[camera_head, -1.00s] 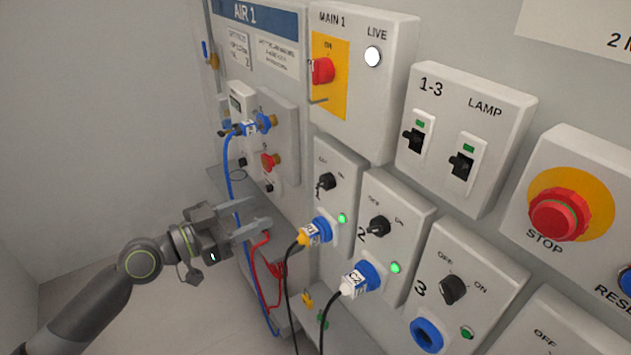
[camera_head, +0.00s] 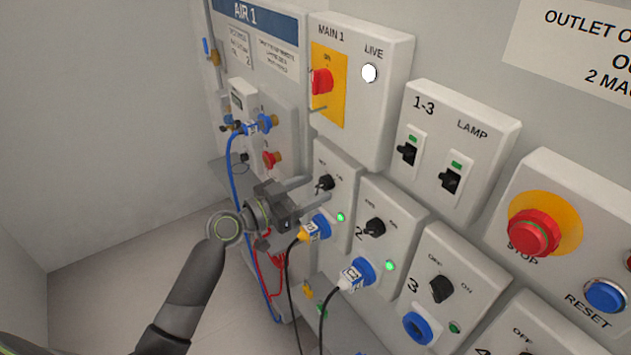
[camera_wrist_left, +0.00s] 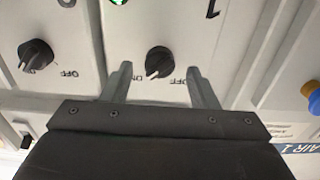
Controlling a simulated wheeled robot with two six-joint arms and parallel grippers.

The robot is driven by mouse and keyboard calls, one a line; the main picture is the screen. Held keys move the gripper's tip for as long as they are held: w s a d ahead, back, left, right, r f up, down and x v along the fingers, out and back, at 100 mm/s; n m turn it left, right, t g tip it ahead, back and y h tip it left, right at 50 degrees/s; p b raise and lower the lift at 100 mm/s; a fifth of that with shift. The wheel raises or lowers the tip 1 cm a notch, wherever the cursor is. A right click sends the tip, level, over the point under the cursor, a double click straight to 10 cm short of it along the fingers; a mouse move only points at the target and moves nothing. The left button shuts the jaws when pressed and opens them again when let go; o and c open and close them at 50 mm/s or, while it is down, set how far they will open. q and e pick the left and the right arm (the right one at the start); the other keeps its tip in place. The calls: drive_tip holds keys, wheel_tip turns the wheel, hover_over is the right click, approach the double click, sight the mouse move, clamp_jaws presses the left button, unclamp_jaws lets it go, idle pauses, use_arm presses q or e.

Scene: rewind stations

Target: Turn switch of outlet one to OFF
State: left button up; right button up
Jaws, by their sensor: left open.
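The outlet one switch (camera_head: 325,183) is a black rotary knob on a grey box, above a lit green lamp (camera_head: 340,217). A blue-and-yellow plug (camera_head: 316,231) sits in its socket. In the left wrist view the knob (camera_wrist_left: 158,58) has its pale mark pointing down-left, away from the OFF label at its lower right. My left gripper (camera_head: 328,193) is open and empty at this knob; in the head view its fingers partly cover the box. In the left wrist view the fingers (camera_wrist_left: 159,70) lie on either side of the knob; contact cannot be told. My right gripper is not in view.
The outlet two knob (camera_head: 374,227) and its blue-and-white plug (camera_head: 357,274) are close on the right. Black cables hang below. The air panel (camera_head: 255,60) with a blue hose (camera_head: 231,180) is on the left. A red stop button (camera_head: 533,233) is far right.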

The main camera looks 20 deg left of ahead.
use_arm(q)
drive_tip(key=shift+x, duration=0.8)
drive_tip(key=shift+c, duration=0.3)
drive_tip(key=c, duration=0.9)
